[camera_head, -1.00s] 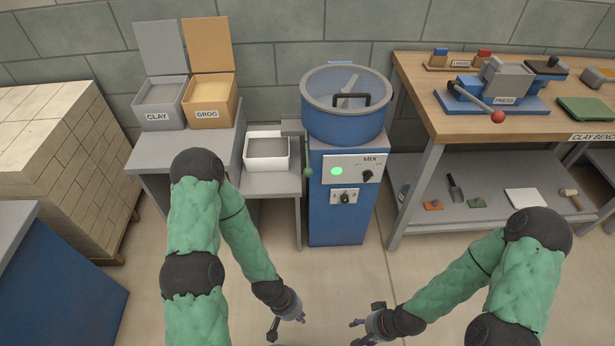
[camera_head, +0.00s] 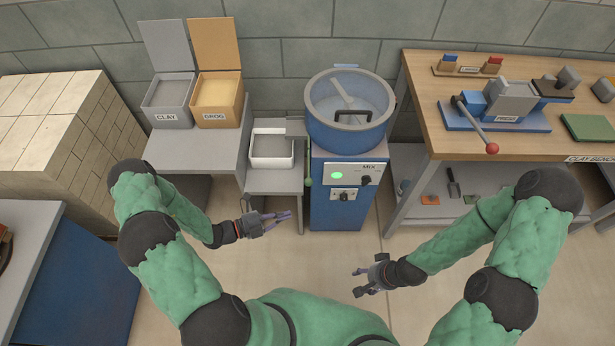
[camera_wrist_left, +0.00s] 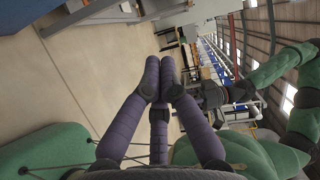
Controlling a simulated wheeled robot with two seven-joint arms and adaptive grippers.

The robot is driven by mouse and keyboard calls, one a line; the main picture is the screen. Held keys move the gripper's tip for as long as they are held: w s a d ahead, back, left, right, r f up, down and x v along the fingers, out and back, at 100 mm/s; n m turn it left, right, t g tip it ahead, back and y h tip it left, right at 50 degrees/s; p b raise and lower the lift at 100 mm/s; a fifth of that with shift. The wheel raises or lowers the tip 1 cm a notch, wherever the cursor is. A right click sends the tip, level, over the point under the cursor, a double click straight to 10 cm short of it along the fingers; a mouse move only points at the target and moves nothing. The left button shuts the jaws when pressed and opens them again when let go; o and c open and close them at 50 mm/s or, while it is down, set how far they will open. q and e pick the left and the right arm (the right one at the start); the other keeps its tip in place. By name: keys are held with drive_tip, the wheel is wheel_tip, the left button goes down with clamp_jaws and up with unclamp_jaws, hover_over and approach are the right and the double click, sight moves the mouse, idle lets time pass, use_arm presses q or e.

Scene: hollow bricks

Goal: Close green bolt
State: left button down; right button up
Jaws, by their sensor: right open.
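A green bar-shaped handle (camera_head: 308,168) stands upright beside the mixer's left edge, by the grey chute. It is the only bolt-like green part I see, and I cannot tell its latch state. My left gripper (camera_head: 288,215) is below and left of it, apart from it, pointing right. In the left wrist view its purple fingers (camera_wrist_left: 159,62) lie close together with nothing seen between them; whether they are fully shut is unclear. My right gripper (camera_head: 357,282) is open and empty over the floor, to the right.
A white tray (camera_head: 272,163) sits on a low grey stand left of the handle. The clay bench (camera_head: 430,125) is at right, stacked bricks (camera_head: 60,150) at left. Floor between is clear.

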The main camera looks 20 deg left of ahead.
use_arm(q)
drive_tip(key=w+d+n+t+b, duration=0.1)
drive_tip(key=w+d, duration=0.3)
drive_tip(key=w, duration=0.7)
drive_tip(key=shift+d+f+b, duration=0.15)
drive_tip(key=shift+f+b, duration=0.1)
drive_tip(key=shift+b, duration=0.5)
drive_tip(key=w+a+b, duration=0.1)
drive_tip(key=w+a, duration=0.1)
drive_tip(key=w, duration=0.5)
drive_tip(key=shift+b, duration=0.4)
drive_tip(key=shift+s+r, duration=0.1)
